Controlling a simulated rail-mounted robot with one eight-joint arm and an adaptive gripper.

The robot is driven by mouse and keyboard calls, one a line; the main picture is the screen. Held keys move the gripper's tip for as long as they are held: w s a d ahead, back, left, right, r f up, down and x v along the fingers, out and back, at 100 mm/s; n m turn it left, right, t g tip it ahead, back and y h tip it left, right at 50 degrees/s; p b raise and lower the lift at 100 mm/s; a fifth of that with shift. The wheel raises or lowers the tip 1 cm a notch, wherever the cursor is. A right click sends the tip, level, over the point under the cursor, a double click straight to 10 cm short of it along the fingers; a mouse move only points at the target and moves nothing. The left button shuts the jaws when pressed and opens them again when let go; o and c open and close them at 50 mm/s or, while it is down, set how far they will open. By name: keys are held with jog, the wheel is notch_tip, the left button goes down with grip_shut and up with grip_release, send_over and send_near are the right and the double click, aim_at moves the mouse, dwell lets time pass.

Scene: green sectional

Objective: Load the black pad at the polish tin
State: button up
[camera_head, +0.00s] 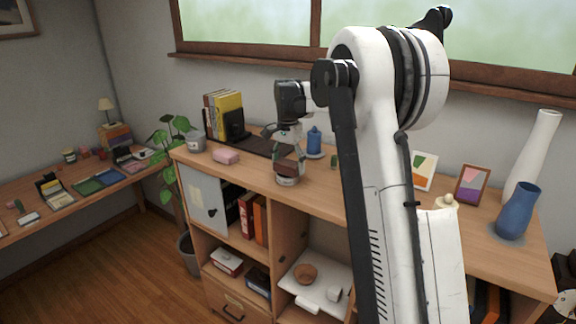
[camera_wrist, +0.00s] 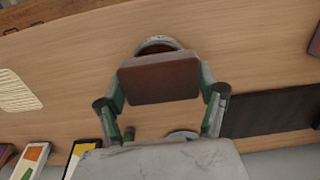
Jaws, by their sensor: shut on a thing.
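My gripper (camera_head: 288,152) is over the cabinet top and shut on a block with a brown top (camera_head: 287,167). I take this block as the pad; no black face shows. In the wrist view my gripper's green fingers (camera_wrist: 161,80) clasp the brown block (camera_wrist: 158,82) at its two short ends. The round polish tin (camera_head: 288,181) is directly under the block in the head view. In the wrist view only the tin's far rim (camera_wrist: 157,45) shows past the block, which hides the rest. I cannot tell whether block and tin touch.
A dark mat (camera_wrist: 268,112) lies beside my gripper. A pink block (camera_head: 226,156), a grey pot (camera_head: 195,141), upright books (camera_head: 228,108) and a blue bottle (camera_head: 314,141) stand nearby. Picture frames (camera_head: 471,185) and vases (camera_head: 518,212) are at the right.

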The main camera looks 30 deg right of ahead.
aim_at(288, 163)
jog(key=shift+r+p, duration=1.35)
jog(key=shift+r, duration=2)
